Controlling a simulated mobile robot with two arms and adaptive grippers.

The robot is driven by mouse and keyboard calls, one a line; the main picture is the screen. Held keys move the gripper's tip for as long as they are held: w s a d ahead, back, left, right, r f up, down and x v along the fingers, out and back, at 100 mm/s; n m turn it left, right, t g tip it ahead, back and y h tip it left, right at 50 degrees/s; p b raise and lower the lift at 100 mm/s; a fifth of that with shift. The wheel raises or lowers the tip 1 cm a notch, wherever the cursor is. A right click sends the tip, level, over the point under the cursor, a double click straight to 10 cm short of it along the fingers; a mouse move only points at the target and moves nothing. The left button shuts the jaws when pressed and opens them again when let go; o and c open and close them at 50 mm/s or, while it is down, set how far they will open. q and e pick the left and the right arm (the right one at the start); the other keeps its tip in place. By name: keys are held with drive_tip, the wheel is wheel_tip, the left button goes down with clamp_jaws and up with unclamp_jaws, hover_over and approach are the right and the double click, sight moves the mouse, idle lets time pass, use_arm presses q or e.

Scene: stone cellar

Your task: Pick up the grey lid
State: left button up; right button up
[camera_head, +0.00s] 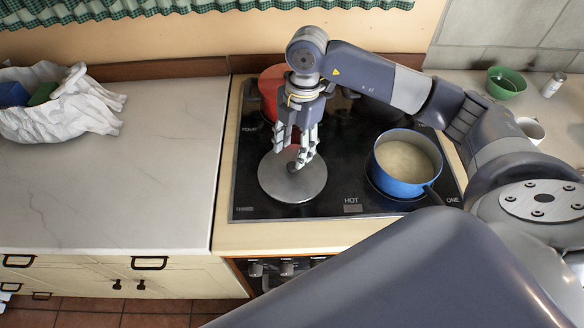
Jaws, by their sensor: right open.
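The grey lid (294,187) is a flat round disc with a small dark knob near its middle. It lies on the front left of the black stove top (345,212). My right gripper (297,161) points down over the lid, with its fingers apart around or just above the knob. The fingers partly hide the knob, and I cannot tell whether they touch it. My left gripper is not in view.
A blue pot (405,185) with pale contents stands right of the lid, its dark handle toward the front. A red pot (270,88) stands behind my gripper. A green bowl (505,84) and white mug (531,130) are at right. The marble counter (120,185) at left is mostly clear.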

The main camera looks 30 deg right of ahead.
sight(293, 165)
wheel_tip(293, 165, down, 3)
drive_tip(key=shift+s+r+p, duration=0.1)
drive_tip(key=shift+r+p, duration=0.05)
drive_tip(key=shift+p, duration=0.85)
wheel_tip(293, 165, down, 2)
drive_tip(key=shift+a+f, duration=0.1)
drive_tip(key=shift+f, duration=0.05)
drive_tip(key=shift+f+p, duration=0.25)
drive_tip(key=shift+p, duration=0.05)
drive_tip(key=shift+f, duration=0.1)
drive_tip(key=shift+c, duration=0.7)
drive_tip(key=c, duration=0.9)
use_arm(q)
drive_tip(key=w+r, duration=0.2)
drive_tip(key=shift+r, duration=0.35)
use_arm(e)
clamp_jaws()
